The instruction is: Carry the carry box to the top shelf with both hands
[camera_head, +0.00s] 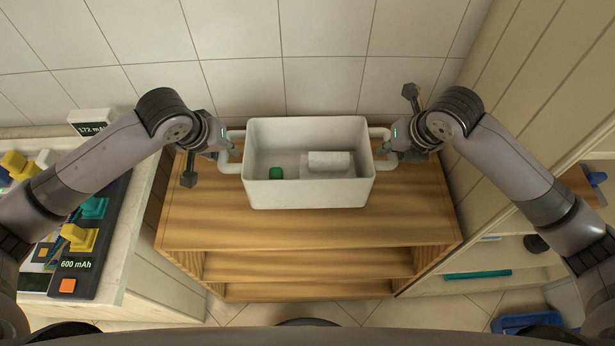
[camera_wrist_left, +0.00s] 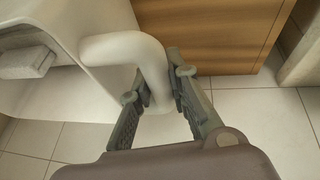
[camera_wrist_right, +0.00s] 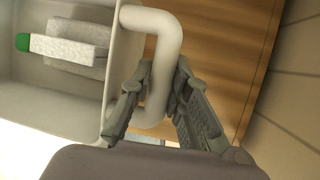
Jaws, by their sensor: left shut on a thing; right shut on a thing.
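The white carry box (camera_head: 310,200) is in the middle of the head view, over the top board of the wooden shelf unit (camera_head: 300,234). A green item (camera_head: 276,173) and a pale block (camera_head: 329,163) lie inside it. My left gripper (camera_head: 232,150) is shut on the left handle (camera_wrist_left: 150,62). My right gripper (camera_head: 388,148) is shut on the right handle (camera_wrist_right: 161,60). The box looks about level. From the head view I cannot tell whether its bottom touches the board.
A counter at the left holds a dark panel (camera_head: 72,248) with colored switches and a small display (camera_head: 92,121). A tiled wall (camera_head: 320,85) stands behind. A pale cabinet at the right has open shelves. A blue bin (camera_head: 527,322) is on the floor at lower right.

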